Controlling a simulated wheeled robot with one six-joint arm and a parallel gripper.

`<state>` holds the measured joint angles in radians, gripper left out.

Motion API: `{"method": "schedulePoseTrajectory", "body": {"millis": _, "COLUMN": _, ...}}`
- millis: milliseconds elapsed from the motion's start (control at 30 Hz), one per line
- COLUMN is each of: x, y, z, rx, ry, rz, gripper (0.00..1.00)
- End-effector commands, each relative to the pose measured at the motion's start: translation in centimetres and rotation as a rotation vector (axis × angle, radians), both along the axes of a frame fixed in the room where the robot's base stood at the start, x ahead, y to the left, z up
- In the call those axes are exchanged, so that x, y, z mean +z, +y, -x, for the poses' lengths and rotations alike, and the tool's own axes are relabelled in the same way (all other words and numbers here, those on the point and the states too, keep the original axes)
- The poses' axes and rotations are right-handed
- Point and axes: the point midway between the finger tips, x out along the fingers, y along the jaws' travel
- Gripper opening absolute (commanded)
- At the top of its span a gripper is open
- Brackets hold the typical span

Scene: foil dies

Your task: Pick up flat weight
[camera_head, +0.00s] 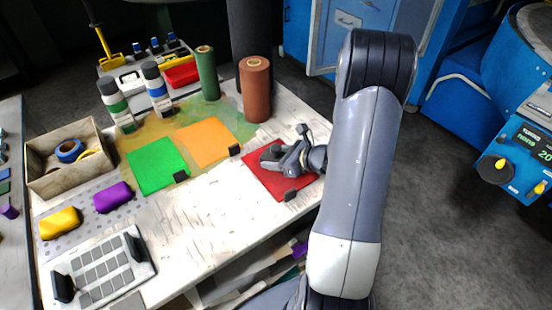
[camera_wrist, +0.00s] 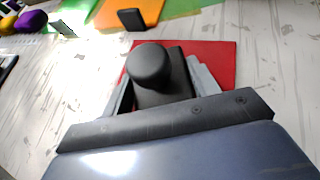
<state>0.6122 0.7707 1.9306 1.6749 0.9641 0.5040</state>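The flat weight (camera_wrist: 165,90), a dark grey block with a round knob on top, is over the red sheet (camera_wrist: 222,60) in the wrist view. In the head view it shows as a small grey shape (camera_head: 270,154) on or just over the red sheet (camera_head: 262,180). My gripper (camera_head: 281,155) is low over that sheet at the weight. In the wrist view its two grey fingers stand on either side of the weight. I cannot tell whether they press on it. The near end of the weight is hidden by my gripper body.
A brown roll (camera_head: 255,92) and a green roll (camera_head: 208,75) stand behind. Green (camera_head: 156,163) and orange (camera_head: 207,142) sheets lie to the left, with small black blocks at the sheets' edges. A wooden bin (camera_head: 67,180) stands far left. The table between is clear.

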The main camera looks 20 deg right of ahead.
Motion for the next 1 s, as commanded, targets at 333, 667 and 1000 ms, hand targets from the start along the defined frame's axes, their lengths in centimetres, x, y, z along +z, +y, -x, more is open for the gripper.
{"method": "schedulePoseTrajectory", "body": {"millis": 333, "x": 0.00, "y": 0.00, "z": 0.01, "rx": 0.000, "ry": 0.000, "rz": 0.000, "gripper": 0.28}}
{"method": "schedulePoseTrajectory", "body": {"millis": 667, "x": 0.00, "y": 0.01, "z": 0.02, "rx": 0.000, "ry": 0.000, "rz": 0.000, "gripper": 0.01}}
{"method": "schedulePoseTrajectory", "body": {"millis": 1000, "x": 0.21, "y": -0.02, "z": -0.07, "rx": 0.000, "ry": -0.005, "rz": 0.000, "gripper": 0.00}}
